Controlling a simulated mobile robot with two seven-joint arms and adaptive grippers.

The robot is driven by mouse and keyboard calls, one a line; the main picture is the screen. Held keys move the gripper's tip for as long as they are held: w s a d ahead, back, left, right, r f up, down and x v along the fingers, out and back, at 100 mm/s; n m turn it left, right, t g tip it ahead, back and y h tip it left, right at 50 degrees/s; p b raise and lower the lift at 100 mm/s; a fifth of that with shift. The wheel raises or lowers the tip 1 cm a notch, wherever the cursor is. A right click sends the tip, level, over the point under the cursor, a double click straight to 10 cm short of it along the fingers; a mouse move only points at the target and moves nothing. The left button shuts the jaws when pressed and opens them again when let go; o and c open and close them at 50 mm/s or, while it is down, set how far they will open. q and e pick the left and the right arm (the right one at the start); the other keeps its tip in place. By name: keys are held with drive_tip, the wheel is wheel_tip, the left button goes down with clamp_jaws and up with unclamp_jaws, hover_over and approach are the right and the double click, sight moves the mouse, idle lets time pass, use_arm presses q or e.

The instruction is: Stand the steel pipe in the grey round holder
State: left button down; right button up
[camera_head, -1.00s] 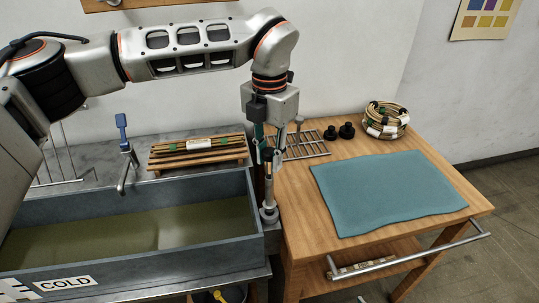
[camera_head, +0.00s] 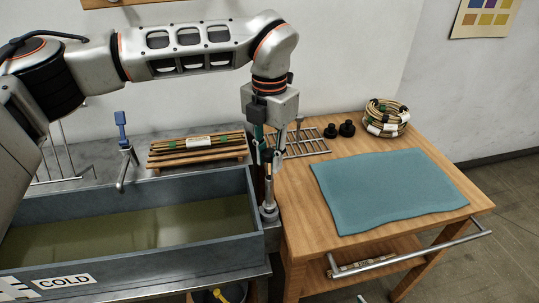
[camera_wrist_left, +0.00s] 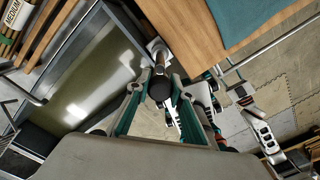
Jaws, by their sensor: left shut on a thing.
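The grey round holder (camera_head: 269,213) sits under the pipe, on the ledge between the sink and the wooden table. The pipe's lower end meets the holder's top in the head view; I cannot tell how deep it sits. In the left wrist view the pipe (camera_wrist_left: 160,70) runs away from the fingers toward the holder (camera_wrist_left: 157,46).
A grey sink (camera_head: 130,268) with murky water lies left. A blue tap (camera_head: 122,130) and slatted rack (camera_head: 198,160) stand behind it. The wooden table (camera_head: 440,258) carries a teal mat (camera_head: 388,188), a wire rack (camera_head: 305,148), black knobs (camera_head: 347,128) and a cane coil (camera_head: 386,130).

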use_arm(q)
drive_tip(key=shift+f+b, duration=0.55)
drive_tip(key=shift+f, duration=0.55)
drive_tip(key=shift+r, duration=0.25)
drive_tip(key=shift+r+p, duration=0.9)
drive_tip(key=shift+r, duration=0.25)
drive_tip(key=shift+f+b, duration=0.75)
drive_tip(key=shift+f, duration=0.55)
idle(0.9)
drive_tip(key=c, duration=1.7)
unclamp_jaws()
wheel_tip(320, 180, up, 12)
